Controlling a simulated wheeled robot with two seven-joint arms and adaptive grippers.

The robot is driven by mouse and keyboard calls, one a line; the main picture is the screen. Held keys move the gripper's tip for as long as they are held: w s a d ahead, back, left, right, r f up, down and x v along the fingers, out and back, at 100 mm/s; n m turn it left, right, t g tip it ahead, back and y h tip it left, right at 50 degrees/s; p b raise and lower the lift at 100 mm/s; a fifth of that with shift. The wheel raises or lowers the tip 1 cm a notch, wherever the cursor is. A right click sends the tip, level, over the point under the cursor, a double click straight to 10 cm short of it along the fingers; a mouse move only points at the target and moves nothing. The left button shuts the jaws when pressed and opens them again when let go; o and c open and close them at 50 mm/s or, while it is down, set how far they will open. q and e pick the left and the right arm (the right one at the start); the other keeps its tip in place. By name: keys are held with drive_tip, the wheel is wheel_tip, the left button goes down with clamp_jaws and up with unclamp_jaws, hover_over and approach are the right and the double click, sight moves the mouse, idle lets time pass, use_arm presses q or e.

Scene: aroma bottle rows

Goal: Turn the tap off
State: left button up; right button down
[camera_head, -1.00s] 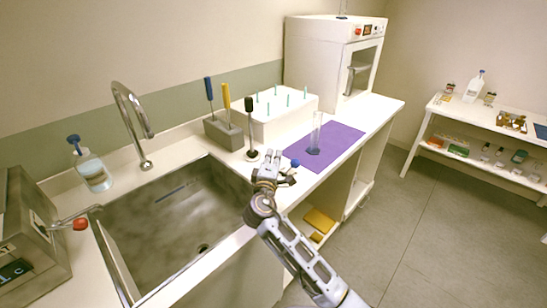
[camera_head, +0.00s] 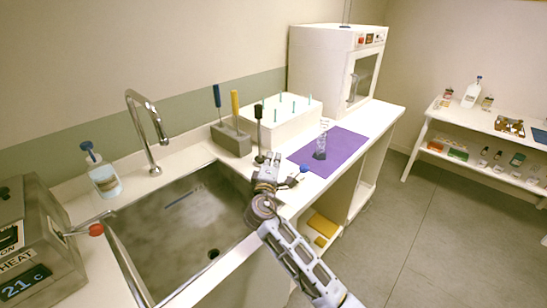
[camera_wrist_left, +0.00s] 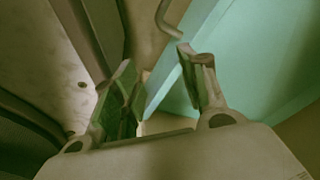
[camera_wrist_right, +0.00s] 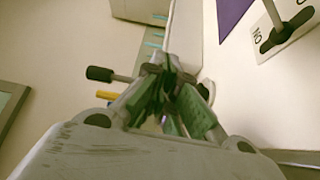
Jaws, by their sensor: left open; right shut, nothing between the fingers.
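The curved chrome tap (camera_head: 145,130) stands at the back edge of the steel sink (camera_head: 165,225); I make out no water stream. A lever with a blue knob (camera_head: 304,168) stands on the counter just right of my right gripper (camera_head: 267,168). In the right wrist view, a grey lever (camera_wrist_right: 272,14) rises from a slotted plate lettered at its side. My right gripper, also in its wrist view (camera_wrist_right: 165,95), is shut and empty, apart from that lever. My left gripper (camera_wrist_left: 165,85) is open and empty in its wrist view; a bent metal tube (camera_wrist_left: 166,18) shows beyond it.
A tool block (camera_head: 231,139), a black-topped stand (camera_head: 259,130) and a white box with pegs (camera_head: 285,125) stand behind my right gripper. Glassware (camera_head: 320,147) stands on a purple mat (camera_head: 345,145). A soap bottle (camera_head: 101,172) and a heater with a red knob (camera_head: 95,229) are left.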

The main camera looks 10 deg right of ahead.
drive_tip(key=v, duration=0.3)
drive_tip(key=f+v, duration=0.1)
drive_tip(key=v, duration=0.2)
drive_tip(key=shift+a+f+b, duration=0.25)
drive_tip(key=shift+a+b, duration=0.05)
drive_tip(key=shift+b, duration=0.05)
use_arm(q)
drive_tip(key=shift+w+d+r, duration=0.25)
drive_tip(key=shift+w+d, duration=0.4)
drive_tip(key=shift+w, duration=0.3)
use_arm(e)
drive_tip(key=shift+v, duration=0.9)
use_arm(q)
drive_tip(key=shift+s, duration=0.15)
use_arm(e)
drive_tip(key=shift+f, duration=0.15)
